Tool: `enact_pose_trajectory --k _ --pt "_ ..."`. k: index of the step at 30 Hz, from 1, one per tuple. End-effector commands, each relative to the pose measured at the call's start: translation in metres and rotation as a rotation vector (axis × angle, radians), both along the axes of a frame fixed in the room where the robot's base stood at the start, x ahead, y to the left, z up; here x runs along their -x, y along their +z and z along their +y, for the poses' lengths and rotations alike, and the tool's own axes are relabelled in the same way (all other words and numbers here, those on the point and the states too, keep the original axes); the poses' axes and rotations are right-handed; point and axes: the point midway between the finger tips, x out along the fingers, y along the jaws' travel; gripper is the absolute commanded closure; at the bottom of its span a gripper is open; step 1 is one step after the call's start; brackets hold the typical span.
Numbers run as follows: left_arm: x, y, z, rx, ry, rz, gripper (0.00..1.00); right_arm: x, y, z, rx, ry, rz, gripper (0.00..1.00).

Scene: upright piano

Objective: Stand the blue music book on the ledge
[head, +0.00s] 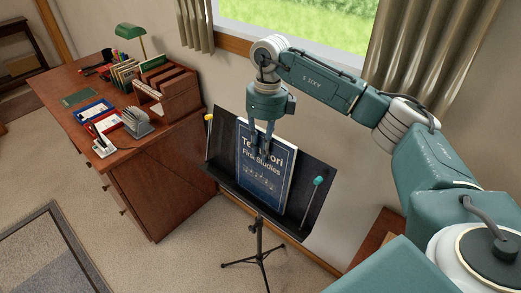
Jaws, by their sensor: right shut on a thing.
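The blue music book (262,178), its cover reading "First Studies", is upright against the black music stand's back panel (312,165). Its lower edge is close to the stand's ledge (258,211); I cannot tell whether it touches. My right gripper (264,156) comes down from above and is shut on the book's upper part, hiding some of the title. My left gripper is not in view.
A teal-headed stick (317,182) is at the stand's right side, and a yellow-headed one (209,119) at its left. A wooden desk (165,170) with a green lamp (127,29) and sorters stands left. A window and curtains are behind.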

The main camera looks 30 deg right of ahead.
Motion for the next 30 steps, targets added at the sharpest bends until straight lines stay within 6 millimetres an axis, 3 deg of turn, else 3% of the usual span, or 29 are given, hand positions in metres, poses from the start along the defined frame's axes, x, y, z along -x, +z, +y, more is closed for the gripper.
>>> enact_pose_trajectory --k 9,10,13,23,30 --pt "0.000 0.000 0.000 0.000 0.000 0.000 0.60 -0.001 0.001 -0.004 0.002 -0.001 -0.003 1.00" --pt "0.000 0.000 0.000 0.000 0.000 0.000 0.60 -0.001 0.001 -0.004 0.003 -0.002 -0.003 0.77" --pt "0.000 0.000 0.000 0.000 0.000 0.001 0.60 -0.001 0.001 -0.003 0.002 -0.001 -0.003 0.59" --pt "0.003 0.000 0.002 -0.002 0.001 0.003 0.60 -0.001 0.002 -0.003 0.002 -0.001 -0.001 0.59" --pt "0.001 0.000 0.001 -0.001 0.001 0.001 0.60 -0.004 0.039 -0.006 0.000 -0.002 -0.006 0.59"
